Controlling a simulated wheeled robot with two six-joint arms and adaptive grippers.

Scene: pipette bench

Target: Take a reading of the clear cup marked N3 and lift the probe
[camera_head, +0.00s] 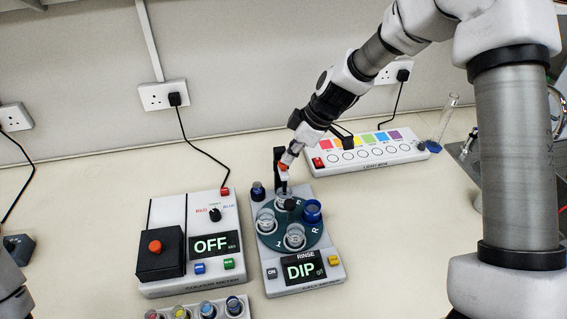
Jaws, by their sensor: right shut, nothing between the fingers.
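The cell meter (325,250) is a grey box with a dark green turntable (275,240); its display reads DIP (303,269). Clear cups stand on the turntable at the left (265,220), front (295,238) and back (284,196), with a blue cup (312,211) at the right. Any N3 mark is too small to read. The dark probe post (279,172) rises at the back; a thin probe appears to reach down into or over the back cup. My right gripper (287,161) is shut and empty at the probe's top; I cannot tell whether it touches. My left gripper is out of view.
A colour meter (170,214) reading OFF, with a black box and red knob, stands close left. A light box (365,154) with coloured squares lies behind. Several small vials (208,309) stand in front. A glass cylinder (444,122) stands back right. Bench right of the meter is clear.

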